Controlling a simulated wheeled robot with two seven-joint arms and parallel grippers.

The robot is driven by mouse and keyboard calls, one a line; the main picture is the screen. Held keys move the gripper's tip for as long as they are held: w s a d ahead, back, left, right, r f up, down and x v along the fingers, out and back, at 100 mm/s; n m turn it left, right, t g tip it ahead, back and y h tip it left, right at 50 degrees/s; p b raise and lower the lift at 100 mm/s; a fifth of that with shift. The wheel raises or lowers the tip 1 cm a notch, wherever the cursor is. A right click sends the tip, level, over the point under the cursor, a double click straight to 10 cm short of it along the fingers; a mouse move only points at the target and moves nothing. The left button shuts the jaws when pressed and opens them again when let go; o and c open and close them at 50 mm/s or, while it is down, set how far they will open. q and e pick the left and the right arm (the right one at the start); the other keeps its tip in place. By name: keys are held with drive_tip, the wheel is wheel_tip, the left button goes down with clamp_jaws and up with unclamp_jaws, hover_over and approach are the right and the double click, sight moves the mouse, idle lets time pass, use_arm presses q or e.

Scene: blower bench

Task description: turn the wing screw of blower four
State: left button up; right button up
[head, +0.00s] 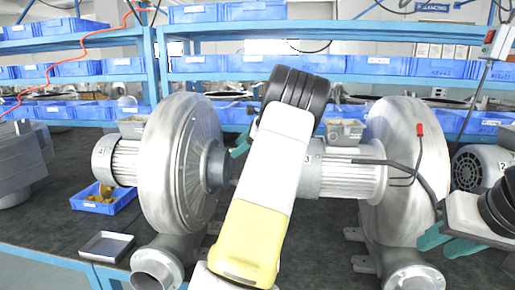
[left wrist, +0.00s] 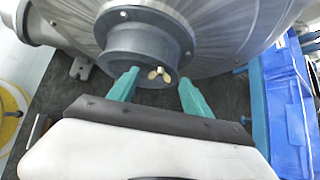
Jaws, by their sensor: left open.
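Blower four (head: 180,165), a grey round housing with a motor marked 4 at its left, stands on the left of the bench. In the left wrist view, its brass wing screw (left wrist: 158,73) sits at the lower edge of the round grey hub (left wrist: 140,48). My left gripper (left wrist: 157,82) is open, its teal fingertips on either side of the wing screw with gaps to it. In the head view, my left gripper (head: 240,144) is beside the hub, and my arm hides much of it; the wing screw is not visible there. My right gripper (head: 446,242) is open and empty at the right.
Blower three's housing (head: 400,170) stands right of my left arm, with a black cable beside it. A blue bin (head: 105,205) with yellow parts and a metal tray (head: 106,247) lie at the front left. Blue shelves (head: 270,75) with bins line the back.

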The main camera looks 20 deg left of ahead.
use_arm(q)
drive_tip(key=shift+a+f, duration=0.35)
clamp_jaws()
drive_tip(key=shift+s+f+n+t+y, duration=0.1)
drive_tip(key=shift+f+n+t+y, duration=0.85)
drive_tip(key=shift+n+y, duration=1.65)
drive_tip(key=shift+s+f+n+t+y, duration=0.15)
drive_tip(key=shift+f+n+t+y, duration=0.25)
drive_tip(key=shift+n+t+y, duration=2.15)
drive_tip(key=shift+s+f+n+t+y, duration=0.1)
drive_tip(key=shift+f+n+y, duration=0.55)
drive_tip(key=shift+n+y, duration=2.05)
drive_tip(key=n+h, duration=0.1)
drive_tip(key=n, duration=0.1)
drive_tip(key=shift+n+h, duration=0.35)
